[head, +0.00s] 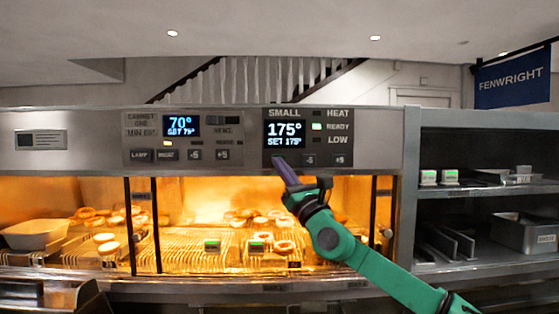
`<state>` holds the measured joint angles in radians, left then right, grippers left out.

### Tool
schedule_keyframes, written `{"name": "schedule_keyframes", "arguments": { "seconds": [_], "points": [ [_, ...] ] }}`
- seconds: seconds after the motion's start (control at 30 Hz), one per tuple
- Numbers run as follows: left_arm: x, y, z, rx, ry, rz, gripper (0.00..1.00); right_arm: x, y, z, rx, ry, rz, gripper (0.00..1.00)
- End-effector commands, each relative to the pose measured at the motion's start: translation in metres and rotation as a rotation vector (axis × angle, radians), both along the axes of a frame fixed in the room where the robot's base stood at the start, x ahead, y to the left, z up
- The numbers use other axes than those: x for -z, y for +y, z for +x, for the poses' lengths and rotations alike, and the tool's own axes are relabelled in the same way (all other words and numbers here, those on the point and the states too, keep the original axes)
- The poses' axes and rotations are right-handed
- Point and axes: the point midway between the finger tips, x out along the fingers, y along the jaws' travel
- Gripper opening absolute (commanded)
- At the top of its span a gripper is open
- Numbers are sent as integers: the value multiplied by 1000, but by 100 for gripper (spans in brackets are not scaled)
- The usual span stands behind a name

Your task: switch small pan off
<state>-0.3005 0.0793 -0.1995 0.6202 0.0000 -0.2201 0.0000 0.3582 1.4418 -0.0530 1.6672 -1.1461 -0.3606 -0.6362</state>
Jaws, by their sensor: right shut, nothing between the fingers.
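The SMALL control panel (308,138) is on the front of the metal range in the head view. Its display (284,134) is lit and reads 175° with SET 175° below. The light beside READY (317,127) glows green; the HEAT and LOW lights look dark. My right gripper (277,160) is shut and empty. Its tip is at the lower left of the SMALL panel, just under the display, and hides the button there. Whether the tip touches the panel I cannot tell. My left gripper is not in view.
A cabinet panel (180,137) reading 70° is to the left. Below, a lit cabinet holds ring-shaped food on wire racks (190,245). At right, dark shelves (480,200) hold metal pans and small green-lit devices. The space before the panels is otherwise free.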

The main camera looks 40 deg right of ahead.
Motion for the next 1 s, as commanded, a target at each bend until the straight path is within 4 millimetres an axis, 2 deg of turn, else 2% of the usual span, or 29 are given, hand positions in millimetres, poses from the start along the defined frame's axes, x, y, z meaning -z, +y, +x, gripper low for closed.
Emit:
{"name": "schedule_keyframes", "arguments": {
  "seconds": [0.1, 0.4, 0.63, 0.9, 1.0],
  "points": [
    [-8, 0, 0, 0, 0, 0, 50, -3, -2, 3, -1, -1, 3, 0],
    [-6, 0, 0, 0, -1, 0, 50, -1, -2, 4, -1, 0, 1, 0],
    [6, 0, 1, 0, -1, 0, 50, 4, 2, -1, -1, 0, -1, 0],
    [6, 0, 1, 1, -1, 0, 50, 0, 3, -3, -1, -1, 1, 0],
    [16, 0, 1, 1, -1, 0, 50, 4, 4, -6, 1, -3, -1, 0]
  ]
}}
